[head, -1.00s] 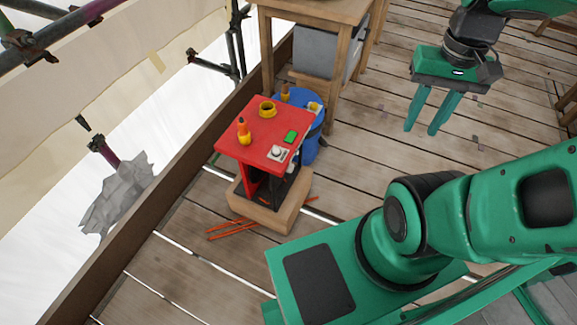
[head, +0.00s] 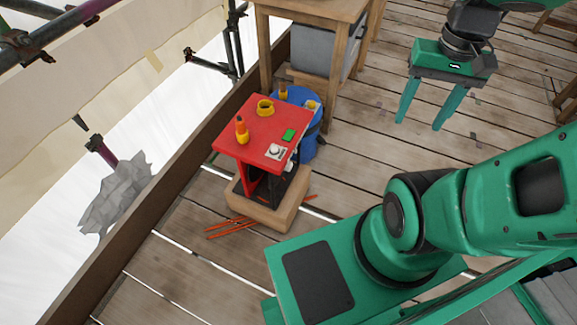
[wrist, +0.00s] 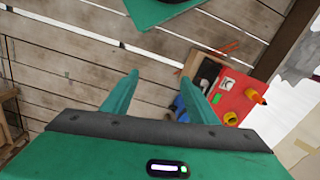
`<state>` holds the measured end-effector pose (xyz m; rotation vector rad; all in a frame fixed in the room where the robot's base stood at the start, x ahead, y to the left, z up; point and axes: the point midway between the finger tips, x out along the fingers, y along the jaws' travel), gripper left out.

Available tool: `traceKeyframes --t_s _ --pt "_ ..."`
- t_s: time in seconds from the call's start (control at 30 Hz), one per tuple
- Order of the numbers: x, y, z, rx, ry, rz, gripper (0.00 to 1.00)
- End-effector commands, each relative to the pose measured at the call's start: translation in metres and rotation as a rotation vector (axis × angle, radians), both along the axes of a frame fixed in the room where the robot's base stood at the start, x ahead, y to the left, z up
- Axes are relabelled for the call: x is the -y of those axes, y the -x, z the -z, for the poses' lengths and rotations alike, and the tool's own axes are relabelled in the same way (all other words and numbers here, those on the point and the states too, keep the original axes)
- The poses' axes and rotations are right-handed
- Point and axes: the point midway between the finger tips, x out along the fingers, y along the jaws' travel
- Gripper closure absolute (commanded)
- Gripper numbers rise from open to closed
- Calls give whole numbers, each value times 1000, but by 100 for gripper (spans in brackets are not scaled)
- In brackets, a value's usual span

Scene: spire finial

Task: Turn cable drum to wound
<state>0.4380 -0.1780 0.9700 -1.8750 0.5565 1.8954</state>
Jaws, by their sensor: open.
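No part is clearly marked as the cable drum. The white plate (wrist: 227,84) also shows in the wrist view. My gripper (head: 420,122) is open and empty, fingers down, above the deck to the right of the stand and apart from it. In the wrist view the stand is beyond the right finger.
A blue round container (head: 309,146) stands behind the red stand, close to a wooden table (head: 320,10). Orange rods (head: 232,228) lie on the planks by the stand's wooden base. A raised board edge (head: 150,190) runs along the left. The planks between stand and gripper are clear.

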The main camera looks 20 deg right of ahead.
Motion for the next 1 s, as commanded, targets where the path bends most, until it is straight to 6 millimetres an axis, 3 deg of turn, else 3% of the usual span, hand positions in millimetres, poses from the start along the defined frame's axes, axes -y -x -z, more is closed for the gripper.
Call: traceKeyframes --t_s 0.27,0.47,0.7,1.0 --pt "13 -69 35 -28 -41 94 47" --pt "20 -115 72 -37 -95 172 47" --pt "25 -163 128 -48 -187 284 47" --pt "24 -210 210 -65 -338 454 47"
